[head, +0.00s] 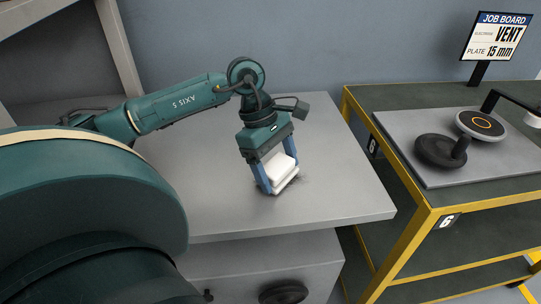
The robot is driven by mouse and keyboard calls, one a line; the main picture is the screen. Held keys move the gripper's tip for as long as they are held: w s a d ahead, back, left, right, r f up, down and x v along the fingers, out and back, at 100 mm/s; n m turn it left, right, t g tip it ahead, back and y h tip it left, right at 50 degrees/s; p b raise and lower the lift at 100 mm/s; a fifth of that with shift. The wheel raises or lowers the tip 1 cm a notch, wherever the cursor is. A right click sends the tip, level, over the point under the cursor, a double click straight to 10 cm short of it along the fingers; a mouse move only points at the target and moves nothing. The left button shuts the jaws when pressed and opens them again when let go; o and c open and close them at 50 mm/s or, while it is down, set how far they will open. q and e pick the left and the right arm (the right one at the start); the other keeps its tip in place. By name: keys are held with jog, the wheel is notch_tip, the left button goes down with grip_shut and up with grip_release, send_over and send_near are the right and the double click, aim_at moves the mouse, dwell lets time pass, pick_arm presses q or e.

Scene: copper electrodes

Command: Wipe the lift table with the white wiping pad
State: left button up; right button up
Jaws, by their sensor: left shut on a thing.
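The lift table (345,193) is a plain grey top in the middle of the head view. My left gripper (275,190) points down over it, right of the table's centre. Its two blue fingers are shut on the white wiping pad (281,170). The pad is a white block held between the fingers, its lower edge at or very close to the table top. I cannot tell whether it touches. A dark smudge or shadow shows on the surface beside the pad. My right gripper is not in view.
A yellow-framed cart (430,197) stands to the right, holding a grey plate (391,130) with dark round parts. A job board (498,37) above it reads VENT and PLATE 15 mm. The table's front edge lies below the gripper. Bare tabletop extends around the pad.

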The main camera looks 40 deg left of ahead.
aim_at(311, 179)
pick_arm(q)
jog(key=shift+w+d+f, duration=0.1)
jog(key=shift+w+d, duration=0.9)
jog(key=shift+w, duration=0.2)
jog(key=shift+w+d+f, duration=0.1)
jog(key=shift+w+d, duration=0.85)
jog(key=shift+w, duration=0.25)
notch_tip(311, 179, up, 6)
jog(key=p, duration=0.4)
jog(key=shift+r+p, duration=0.85)
jog(key=shift+r, duration=0.7)
